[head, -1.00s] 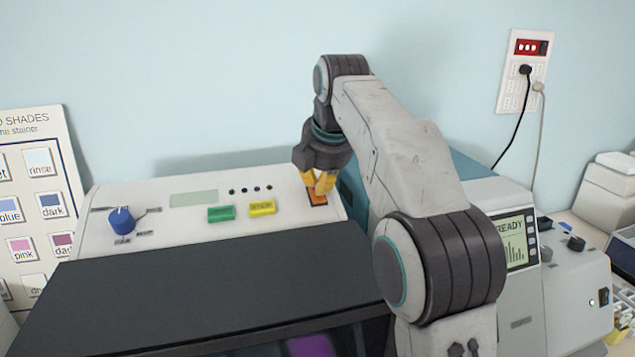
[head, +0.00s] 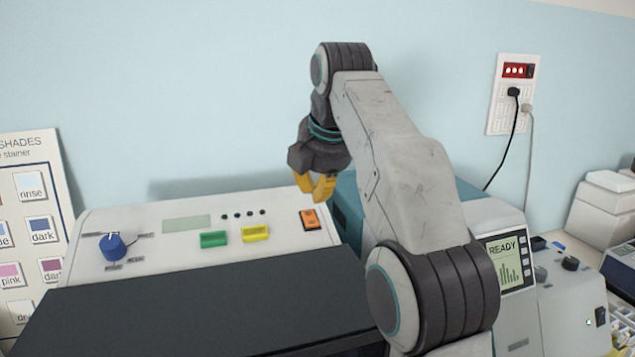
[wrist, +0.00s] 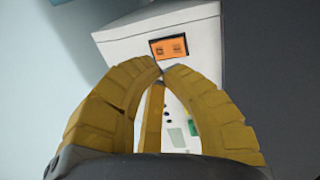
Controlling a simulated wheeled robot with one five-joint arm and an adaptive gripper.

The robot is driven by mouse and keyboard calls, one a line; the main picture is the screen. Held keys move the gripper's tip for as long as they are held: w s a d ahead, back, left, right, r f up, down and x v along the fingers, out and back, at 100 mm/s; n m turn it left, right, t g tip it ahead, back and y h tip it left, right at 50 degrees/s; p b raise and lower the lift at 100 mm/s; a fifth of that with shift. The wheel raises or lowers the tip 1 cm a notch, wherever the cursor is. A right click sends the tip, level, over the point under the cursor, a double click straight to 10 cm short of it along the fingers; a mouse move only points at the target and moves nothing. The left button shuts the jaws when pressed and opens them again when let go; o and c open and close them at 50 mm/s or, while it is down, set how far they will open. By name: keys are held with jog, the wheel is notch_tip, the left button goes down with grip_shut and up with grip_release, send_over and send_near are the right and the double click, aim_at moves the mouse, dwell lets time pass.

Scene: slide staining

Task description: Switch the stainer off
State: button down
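The stainer (head: 180,262) is a white machine with a dark lid and a sloped control panel. An orange rocker switch (head: 309,220) sits at the panel's right end and also shows in the wrist view (wrist: 171,47). The panel also has a blue knob (head: 113,246), a green button (head: 214,239), a yellow button (head: 255,233) and a pale display (head: 186,223). Several small lamps look dark; the rocker's position is unclear.
A teal-and-white machine reading READY (head: 508,262) stands to the right, partly behind my arm. A wall socket panel (head: 513,95) holds two plugs with hanging cords. A shade chart (head: 35,220) stands at left.

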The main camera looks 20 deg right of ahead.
jog(key=shift+v, duration=1)
